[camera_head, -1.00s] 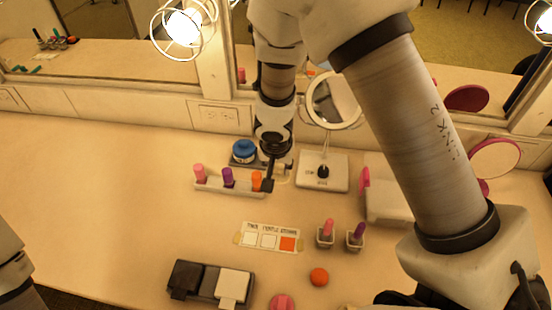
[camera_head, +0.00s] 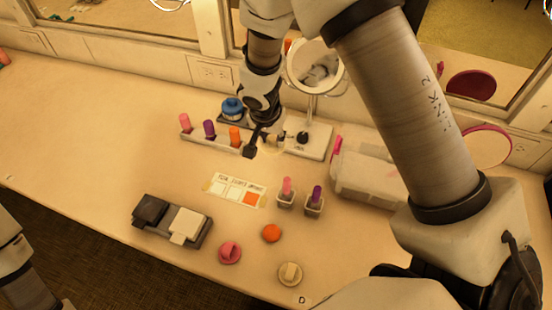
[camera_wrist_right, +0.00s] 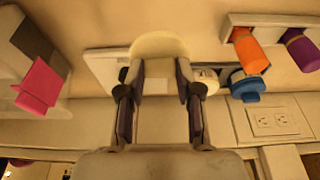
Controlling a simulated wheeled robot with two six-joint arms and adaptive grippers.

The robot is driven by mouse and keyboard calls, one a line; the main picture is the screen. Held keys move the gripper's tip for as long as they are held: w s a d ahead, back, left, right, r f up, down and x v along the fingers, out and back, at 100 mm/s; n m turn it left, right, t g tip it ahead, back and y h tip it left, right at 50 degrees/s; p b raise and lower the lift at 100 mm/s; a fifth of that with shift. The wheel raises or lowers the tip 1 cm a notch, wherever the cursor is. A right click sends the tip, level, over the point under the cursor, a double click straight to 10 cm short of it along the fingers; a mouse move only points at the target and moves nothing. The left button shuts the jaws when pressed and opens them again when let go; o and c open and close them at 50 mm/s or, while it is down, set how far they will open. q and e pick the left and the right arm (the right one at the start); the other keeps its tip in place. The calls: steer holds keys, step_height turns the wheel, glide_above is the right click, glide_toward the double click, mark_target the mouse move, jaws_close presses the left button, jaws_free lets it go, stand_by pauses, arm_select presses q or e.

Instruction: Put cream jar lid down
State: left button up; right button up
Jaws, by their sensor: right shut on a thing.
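My right gripper (camera_head: 262,143) is low over the counter, just right of the orange lipstick in the rack. In the right wrist view its two fingers (camera_wrist_right: 160,72) are closed about a pale cream round piece, which I take as the cream jar lid (camera_wrist_right: 158,44). In the head view the lid (camera_head: 270,147) is partly hidden by the gripper; I cannot tell whether it touches the counter. A blue-topped jar (camera_head: 232,108) stands behind the rack. Only a piece of my left arm shows at the lower left; its gripper is out of view.
The lipstick rack (camera_head: 215,140) and mirror stand (camera_head: 312,142) flank the gripper. A label card (camera_head: 234,190), two lipstick holders (camera_head: 287,200), a clear box (camera_head: 365,175) and a dark tray (camera_head: 165,228) stand nearer. Orange (camera_head: 271,232), pink (camera_head: 229,253) and cream (camera_head: 290,273) pieces lie in front.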

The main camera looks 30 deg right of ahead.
mark_target(271, 150)
step_height(271, 150, down, 6)
steer(key=shift+s+d+f+b, duration=0.15)
steer(key=shift+f+b, duration=0.1)
steer(key=shift+b, duration=1)
steer(key=shift+f, duration=0.1)
steer(key=shift+w, duration=0.25)
steer(key=shift+s+f, duration=0.1)
steer(key=shift+f, duration=0.05)
steer(key=o, duration=0.8)
steer(key=shift+c, duration=0.2)
steer(key=shift+o, duration=0.7)
